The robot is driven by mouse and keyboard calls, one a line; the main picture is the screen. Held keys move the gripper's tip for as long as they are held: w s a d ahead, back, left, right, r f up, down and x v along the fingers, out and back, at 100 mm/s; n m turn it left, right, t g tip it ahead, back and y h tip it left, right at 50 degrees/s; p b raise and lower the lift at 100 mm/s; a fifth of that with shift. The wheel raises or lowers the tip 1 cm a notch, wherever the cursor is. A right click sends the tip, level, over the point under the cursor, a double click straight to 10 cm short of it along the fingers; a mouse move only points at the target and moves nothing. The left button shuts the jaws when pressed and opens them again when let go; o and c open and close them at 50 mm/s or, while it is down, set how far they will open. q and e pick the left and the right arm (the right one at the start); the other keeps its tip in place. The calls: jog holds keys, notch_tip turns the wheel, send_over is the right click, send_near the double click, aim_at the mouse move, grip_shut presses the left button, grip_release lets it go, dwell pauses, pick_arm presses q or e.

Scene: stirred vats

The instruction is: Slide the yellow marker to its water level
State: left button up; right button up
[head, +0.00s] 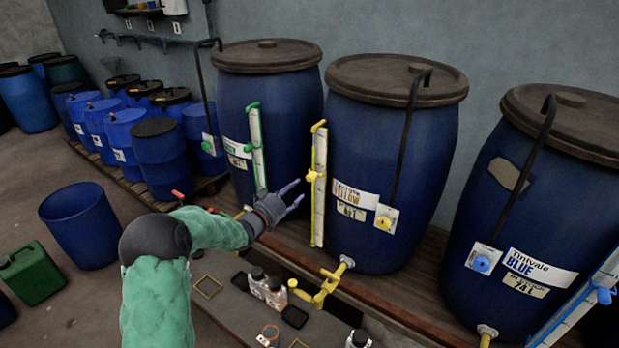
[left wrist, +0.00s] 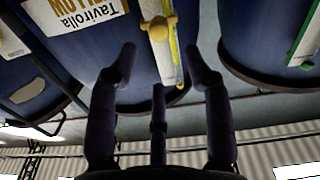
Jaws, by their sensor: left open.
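The yellow vat (head: 385,150) stands in the middle, labelled YELLOW, with a tall pale gauge strip (head: 319,215) edged in yellow on its left side. The yellow marker (head: 313,176) sits partway up this strip; the water level in the tube is too small to tell. My left gripper (head: 296,192) is open and empty, just left of the strip and slightly below the marker, apart from it. In the left wrist view the picture is upside down; the marker (left wrist: 161,27) shows beyond and between the spread fingers (left wrist: 160,62). My right gripper is not in view.
A green-gauged vat (head: 268,100) stands to the left and a blue-labelled vat (head: 530,190) to the right. A yellow tap (head: 325,285) juts out below the yellow vat. Small bottles (head: 265,285) stand on the low bench in front.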

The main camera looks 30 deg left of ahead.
aim_at(308, 178)
pick_arm(q)
jog(key=w, duration=0.8)
jog(key=shift+w+d+f, duration=0.1)
jog(key=shift+w+d, duration=0.1)
jog(key=shift+d, duration=0.15)
jog(key=shift+c, duration=0.3)
grip_shut()
